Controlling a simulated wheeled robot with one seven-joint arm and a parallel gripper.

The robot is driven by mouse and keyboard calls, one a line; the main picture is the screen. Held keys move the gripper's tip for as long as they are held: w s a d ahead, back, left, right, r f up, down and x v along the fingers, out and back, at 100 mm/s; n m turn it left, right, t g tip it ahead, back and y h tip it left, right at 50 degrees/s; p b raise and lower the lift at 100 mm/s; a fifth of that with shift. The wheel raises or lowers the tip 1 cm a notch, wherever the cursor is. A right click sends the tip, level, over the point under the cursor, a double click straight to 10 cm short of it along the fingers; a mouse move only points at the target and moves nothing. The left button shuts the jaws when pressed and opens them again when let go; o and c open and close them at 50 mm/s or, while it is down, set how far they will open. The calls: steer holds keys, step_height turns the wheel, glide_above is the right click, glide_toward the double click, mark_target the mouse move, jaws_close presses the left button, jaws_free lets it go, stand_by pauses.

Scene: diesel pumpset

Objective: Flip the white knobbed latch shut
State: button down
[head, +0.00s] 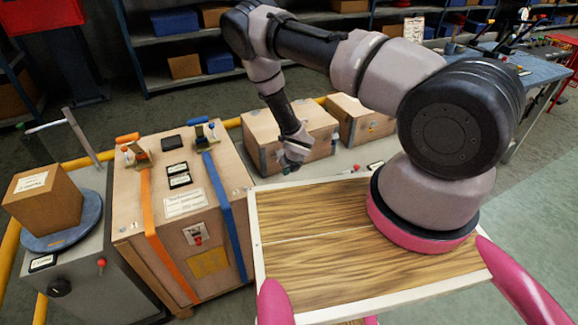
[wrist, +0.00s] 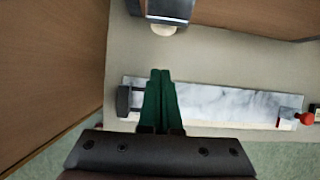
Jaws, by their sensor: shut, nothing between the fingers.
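A round white knob (wrist: 163,29) shows at the top of the wrist view, under a dark grey metal block (wrist: 170,9). The block is cut off by the frame edge, so I cannot tell how far the latch is turned. My gripper (wrist: 160,72) has its green fingers together, empty, pointing at the knob with a visible gap between. In the head view my gripper (head: 290,166) hangs low beside a small wooden crate (head: 318,139); the white knob cannot be made out there.
In the wrist view a pale marbled bar (wrist: 220,103) with a red knob (wrist: 307,118) lies under the fingers. Wooden walls flank the gap. In the head view a large strapped crate (head: 130,215) stands left, and another small crate (head: 362,122) behind right.

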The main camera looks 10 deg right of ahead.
steer(key=w, duration=0.1)
steer(key=w+r, duration=0.1)
steer(key=w+a, duration=0.1)
steer(key=shift+w+r, duration=0.15)
steer(key=shift+r, duration=0.2)
